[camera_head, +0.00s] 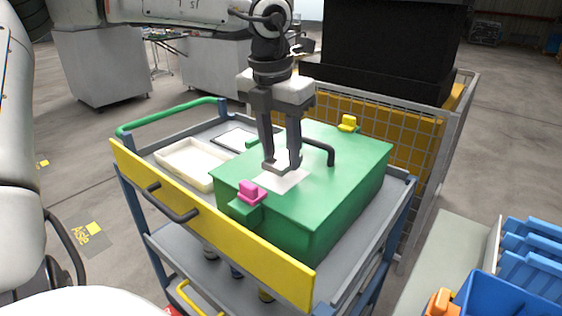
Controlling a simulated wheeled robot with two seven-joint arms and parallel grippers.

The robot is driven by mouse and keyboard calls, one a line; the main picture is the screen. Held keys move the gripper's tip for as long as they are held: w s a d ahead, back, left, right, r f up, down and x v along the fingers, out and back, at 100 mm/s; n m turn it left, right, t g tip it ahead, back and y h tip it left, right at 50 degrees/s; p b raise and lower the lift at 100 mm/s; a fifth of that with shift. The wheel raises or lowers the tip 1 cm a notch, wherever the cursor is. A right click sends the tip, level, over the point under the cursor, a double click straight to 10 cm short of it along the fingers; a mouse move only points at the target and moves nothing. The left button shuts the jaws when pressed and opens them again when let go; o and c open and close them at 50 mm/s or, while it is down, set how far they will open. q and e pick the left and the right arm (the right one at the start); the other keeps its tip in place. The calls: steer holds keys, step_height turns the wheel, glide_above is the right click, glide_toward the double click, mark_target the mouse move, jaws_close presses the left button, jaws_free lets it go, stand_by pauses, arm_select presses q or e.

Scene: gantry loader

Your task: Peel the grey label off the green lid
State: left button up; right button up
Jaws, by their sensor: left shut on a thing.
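The green lid (335,175) tops a green box (335,215) on the cart. A pale grey label (290,182) lies on the lid, left of its dark handle (322,147). My left gripper (281,168) points down at the label, its fingertips at the label's far part. It is shut on the label, with a piece of it standing up between the fingers. The rest of the label looks flat on the lid. The fingers hide part of the label. My right gripper is not in view.
A pink latch (251,191) and a yellow latch (348,123) sit at the box's edges. A cream tray (190,163) is left of the box on the cart (160,145). A yellow panel (205,222) runs along the cart's front. Blue bins (520,290) stand at the right.

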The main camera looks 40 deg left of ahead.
mark_target(281, 159)
arm_select(q)
step_height(281, 159, up, 7)
steer(key=shift+f, duration=0.2)
step_height(281, 159, up, 5)
steer(key=p, duration=0.4)
stand_by(0.3)
steer(key=shift+f, duration=0.1)
